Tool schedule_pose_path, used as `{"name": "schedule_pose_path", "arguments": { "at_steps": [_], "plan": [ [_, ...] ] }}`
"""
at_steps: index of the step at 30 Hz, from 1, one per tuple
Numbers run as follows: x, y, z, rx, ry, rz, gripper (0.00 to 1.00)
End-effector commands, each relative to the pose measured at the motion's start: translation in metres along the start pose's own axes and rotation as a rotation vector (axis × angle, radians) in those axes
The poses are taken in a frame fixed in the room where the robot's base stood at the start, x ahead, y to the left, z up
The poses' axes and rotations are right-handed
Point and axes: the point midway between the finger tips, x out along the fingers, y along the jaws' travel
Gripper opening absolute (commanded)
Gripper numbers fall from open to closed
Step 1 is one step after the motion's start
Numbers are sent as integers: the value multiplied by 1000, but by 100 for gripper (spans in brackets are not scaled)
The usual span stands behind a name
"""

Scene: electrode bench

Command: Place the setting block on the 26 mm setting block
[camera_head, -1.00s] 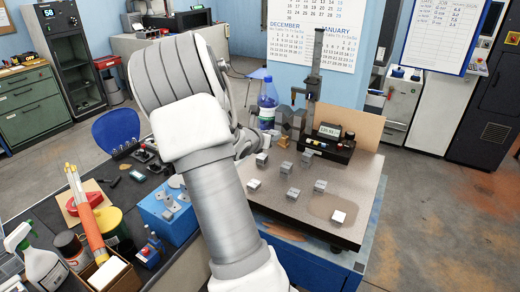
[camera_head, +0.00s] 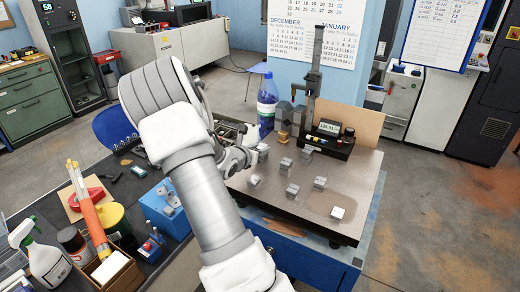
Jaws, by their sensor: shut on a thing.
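My gripper (camera_head: 252,153) is over the left back part of the dark surface plate (camera_head: 232,183), partly hidden by my own arm. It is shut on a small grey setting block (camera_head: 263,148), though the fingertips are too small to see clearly. Other small grey setting blocks stand apart on the plate: one (camera_head: 285,164) right of my gripper, one (camera_head: 307,152) by the height gauge, one (camera_head: 254,180) below my gripper, and two (camera_head: 292,190) (camera_head: 319,183) in the middle. I cannot read sizes, so I cannot tell which is the 26 mm setting block.
A height gauge (camera_head: 313,75) with a display stands at the plate's back, beside a blue bottle (camera_head: 267,98). A blue box (camera_head: 160,208) and bench tools are left of my arm.

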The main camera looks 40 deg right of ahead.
Motion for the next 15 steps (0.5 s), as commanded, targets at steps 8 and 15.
{"name": "schedule_pose_path", "arguments": {
  "at_steps": [8,15],
  "plan": [
    [1,0,-2,0,1,0,67],
    [1,0,-2,0,1,0,67]
  ]
}}
